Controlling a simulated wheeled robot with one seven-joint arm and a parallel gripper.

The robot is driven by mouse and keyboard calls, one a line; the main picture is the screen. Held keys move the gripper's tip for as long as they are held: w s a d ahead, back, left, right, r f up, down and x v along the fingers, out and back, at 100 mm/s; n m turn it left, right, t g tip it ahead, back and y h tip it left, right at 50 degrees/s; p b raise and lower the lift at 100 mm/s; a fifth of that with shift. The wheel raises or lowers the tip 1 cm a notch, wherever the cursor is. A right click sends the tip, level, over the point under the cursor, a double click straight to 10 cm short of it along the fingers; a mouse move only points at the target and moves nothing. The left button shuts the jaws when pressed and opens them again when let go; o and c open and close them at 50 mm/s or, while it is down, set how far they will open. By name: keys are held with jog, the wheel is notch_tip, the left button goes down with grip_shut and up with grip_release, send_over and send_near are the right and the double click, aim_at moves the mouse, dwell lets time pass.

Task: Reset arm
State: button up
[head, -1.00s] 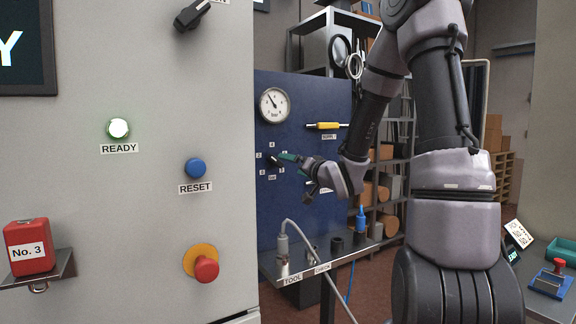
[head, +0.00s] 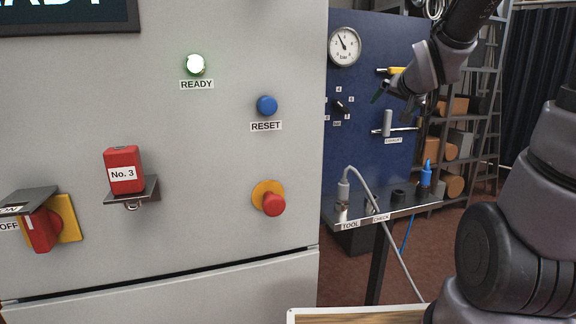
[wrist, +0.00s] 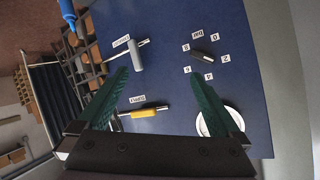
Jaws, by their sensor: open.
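My gripper (head: 393,98) is in front of the blue panel (head: 358,165) in the head view, its green fingers partly seen against it. In the wrist view my gripper (wrist: 158,78) has its two green fingers spread wide, with nothing between them. Beyond the fingers are the black rotary knob (wrist: 203,57) with its number labels, the grey T-shaped exhaust handle (wrist: 136,55) and the yellow handle (wrist: 143,113). The knob also shows in the head view (head: 341,106), left of my gripper and apart from it.
The grey cabinet (head: 230,205) fills the left, with a blue RESET button (head: 267,105), lit READY lamp (head: 196,64), red stop button (head: 274,204) and red No. 3 block (head: 123,170). A tool shelf (head: 395,213) with a cable juts out below the panel.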

jog(key=s+a+r+g+y, duration=0.1)
jog(key=s+g, duration=0.1)
jog(key=s, duration=0.9)
jog(key=s+a+r+g+y, duration=0.1)
jog(key=s+a+g, duration=0.1)
jog(key=s, duration=0.8)
jog(key=shift+s+n+g, duration=0.35)
jog(key=shift+n+g, duration=0.05)
jog(key=shift+g, duration=0.3)
jog(key=shift+r, duration=0.1)
